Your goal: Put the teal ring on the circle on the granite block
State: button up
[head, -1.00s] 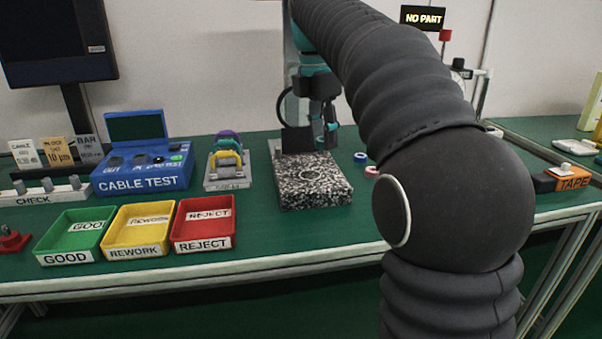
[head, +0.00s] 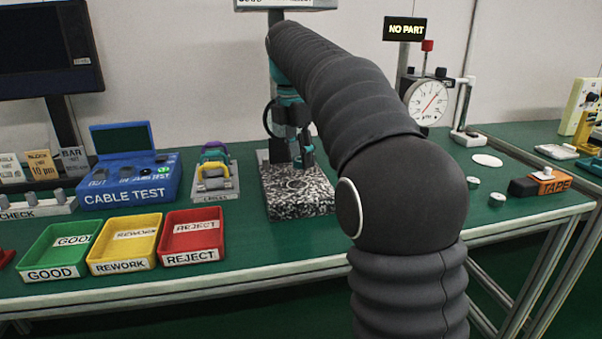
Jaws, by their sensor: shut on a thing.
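The granite block (head: 322,205) is a speckled black-and-white slab on the green bench, with a pale circle (head: 297,185) outlined on its top. My gripper (head: 306,163) points down just above the back part of the block's top, close behind the circle. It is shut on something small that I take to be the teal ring. The ring's outline is too small and too covered by the fingers to make out, and I cannot tell whether it touches the block.
Left of the block is a stand of coloured loops (head: 215,182), then the blue cable tester (head: 130,188). Green, yellow and red trays (head: 192,257) line the front edge. A dial gauge (head: 430,103), pale discs (head: 497,199) and a tape dispenser (head: 540,184) are at right.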

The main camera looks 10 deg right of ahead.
aim_at(297, 185)
jog(key=shift+w+a+f, duration=0.2)
jog(key=shift+a+f, duration=0.2)
jog(key=shift+f+b, duration=0.5)
jog(key=shift+f, duration=1.35)
jog(key=shift+f, duration=0.1)
jog(key=o, duration=1)
jog(key=r, duration=0.4)
jog(key=a+r+p, duration=0.1)
jog(key=r, duration=0.3)
jog(key=r+p, duration=0.1)
jog(key=r, duration=0.3)
jog(key=shift+s+a, duration=0.15)
jog(key=shift+s, duration=0.1)
